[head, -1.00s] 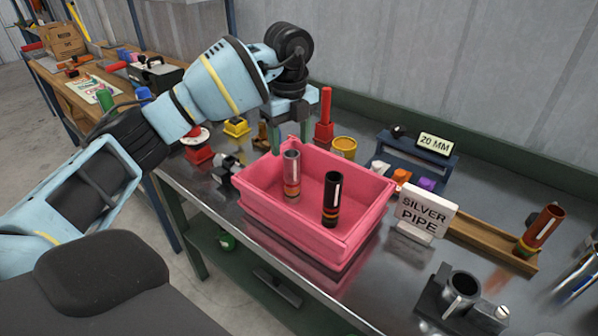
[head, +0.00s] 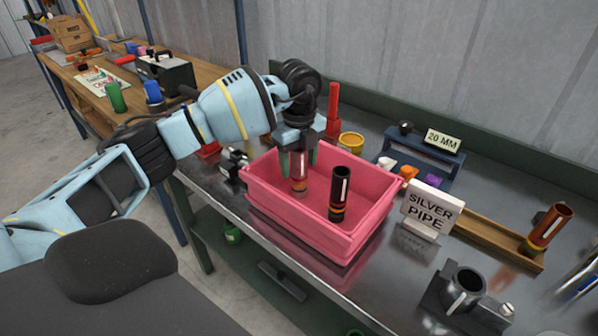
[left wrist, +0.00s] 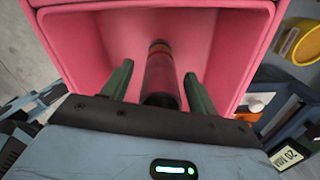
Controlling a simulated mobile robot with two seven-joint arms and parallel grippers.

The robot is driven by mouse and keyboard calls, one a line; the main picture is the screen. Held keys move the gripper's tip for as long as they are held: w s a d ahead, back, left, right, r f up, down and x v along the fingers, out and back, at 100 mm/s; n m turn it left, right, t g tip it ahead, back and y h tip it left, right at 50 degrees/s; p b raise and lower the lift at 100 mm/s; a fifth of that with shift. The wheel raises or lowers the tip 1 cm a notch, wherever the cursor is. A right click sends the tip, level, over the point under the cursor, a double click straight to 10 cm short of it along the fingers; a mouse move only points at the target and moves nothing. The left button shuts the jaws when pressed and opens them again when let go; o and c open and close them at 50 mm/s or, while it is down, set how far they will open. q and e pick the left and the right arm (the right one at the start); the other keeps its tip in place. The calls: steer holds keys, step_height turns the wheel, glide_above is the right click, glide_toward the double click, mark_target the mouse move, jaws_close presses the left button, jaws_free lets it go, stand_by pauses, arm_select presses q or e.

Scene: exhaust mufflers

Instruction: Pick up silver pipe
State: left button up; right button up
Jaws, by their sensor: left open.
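The silver pipe (head: 299,186) stands upright in the pink bin (head: 292,222), with orange and dark bands near its base. My left gripper (head: 298,163) is over the bin, pointing down, with its green fingers open on either side of the pipe's upper part. In the left wrist view the pipe (left wrist: 161,82) stands between the two open fingers (left wrist: 159,72), with a gap on each side. The fingers hide part of the pipe's top in the head view. My right gripper is not in view.
A black pipe (head: 339,192) stands in the bin just right of the silver one. A "SILVER PIPE" sign (head: 430,207) stands right of the bin. A copper pipe (head: 548,226), a dark holder (head: 466,299) and a "20 MM" stand (head: 425,160) are further right.

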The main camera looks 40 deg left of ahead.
arm_select(q)
steer(key=c, duration=1)
step_height(320, 180, up, 10)
steer(key=shift+f, duration=0.1)
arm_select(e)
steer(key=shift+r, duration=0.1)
arm_select(q)
steer(key=shift+r, duration=0.25)
